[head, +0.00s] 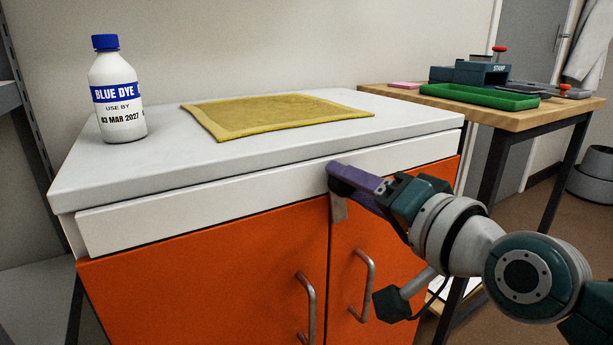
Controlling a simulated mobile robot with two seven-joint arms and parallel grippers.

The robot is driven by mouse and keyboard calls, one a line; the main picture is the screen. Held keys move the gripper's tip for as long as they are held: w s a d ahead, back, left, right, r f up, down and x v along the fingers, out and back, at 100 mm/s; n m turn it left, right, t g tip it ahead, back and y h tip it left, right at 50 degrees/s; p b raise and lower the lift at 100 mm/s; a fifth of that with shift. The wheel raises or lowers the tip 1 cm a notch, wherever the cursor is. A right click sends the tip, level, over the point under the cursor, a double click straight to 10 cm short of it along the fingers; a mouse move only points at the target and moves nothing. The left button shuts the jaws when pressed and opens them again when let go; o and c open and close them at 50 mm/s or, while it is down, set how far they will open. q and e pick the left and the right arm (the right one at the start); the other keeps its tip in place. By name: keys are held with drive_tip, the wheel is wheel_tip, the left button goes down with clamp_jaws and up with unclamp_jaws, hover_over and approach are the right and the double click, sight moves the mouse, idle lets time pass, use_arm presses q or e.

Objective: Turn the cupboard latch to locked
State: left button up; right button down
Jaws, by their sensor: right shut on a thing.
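The orange cupboard (220,270) has two doors under a white top rail, each with a metal bar handle (311,305). My right gripper (342,180), with purple fingers, is shut at the top of the seam between the doors, just below the white rail. A small grey-brown metal piece (339,209) shows just under the fingers and seems to be part of the latch. The fingers hide the rest of the latch, so its turned position cannot be made out. My left gripper is not in view.
A wooden table (455,102) at the right holds a green tray (480,97) and a stamp box. The countertop's front is clear.

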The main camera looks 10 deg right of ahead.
drive_tip(key=shift+m, duration=0.8)
drive_tip(key=shift+f, duration=0.1)
drive_tip(key=shift+c, duration=1.8)
unclamp_jaws()
drive_tip(key=p+v, duration=0.3)
drive_tip(key=v, duration=0.7)
drive_tip(key=shift+w, duration=0.1)
